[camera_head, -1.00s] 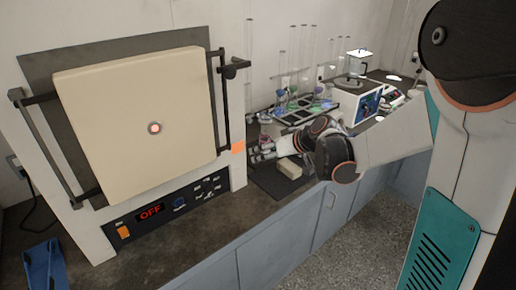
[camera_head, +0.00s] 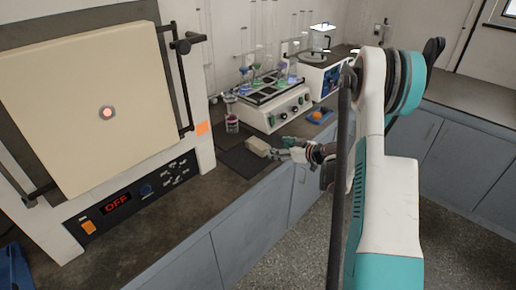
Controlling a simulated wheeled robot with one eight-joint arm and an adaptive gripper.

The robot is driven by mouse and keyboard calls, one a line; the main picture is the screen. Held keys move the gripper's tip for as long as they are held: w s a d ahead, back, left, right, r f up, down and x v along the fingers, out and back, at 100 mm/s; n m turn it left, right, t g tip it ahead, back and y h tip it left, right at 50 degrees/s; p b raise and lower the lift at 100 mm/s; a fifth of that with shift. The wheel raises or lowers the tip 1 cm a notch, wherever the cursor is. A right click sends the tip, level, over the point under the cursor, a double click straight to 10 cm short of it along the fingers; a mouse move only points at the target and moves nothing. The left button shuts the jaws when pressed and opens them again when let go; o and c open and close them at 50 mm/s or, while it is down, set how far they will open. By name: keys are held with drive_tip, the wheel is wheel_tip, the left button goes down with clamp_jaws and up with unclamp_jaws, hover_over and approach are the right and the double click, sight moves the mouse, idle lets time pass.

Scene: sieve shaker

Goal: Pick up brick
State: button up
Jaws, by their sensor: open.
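The brick (camera_head: 257,146) is a small pale cream block. It lies on the dark mat (camera_head: 238,164) on the counter, right of the furnace. My gripper (camera_head: 277,149) is low over the counter at the brick's right side, its fingers pointing left toward the brick. It is open. At this size I cannot tell whether the fingertips touch the brick or reach around it.
The furnace (camera_head: 85,90), its display reading OFF, stands at the left. A beaker with dark red liquid (camera_head: 232,123) stands just behind the mat. A white shaker with flasks (camera_head: 275,108) is behind the brick. A blue item with an orange top (camera_head: 320,115) lies to its right.

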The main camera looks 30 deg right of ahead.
sight(262, 145)
drive_tip(key=b+x, duration=0.1)
drive_tip(key=x, duration=0.6)
drive_tip(key=shift+f, duration=0.1)
drive_tip(key=b+x, duration=0.2)
drive_tip(key=x, duration=0.3)
drive_tip(key=shift+w+f+b, duration=0.1)
drive_tip(key=shift+f+b, duration=0.05)
drive_tip(key=shift+b, duration=0.25)
drive_tip(key=c, duration=1.4)
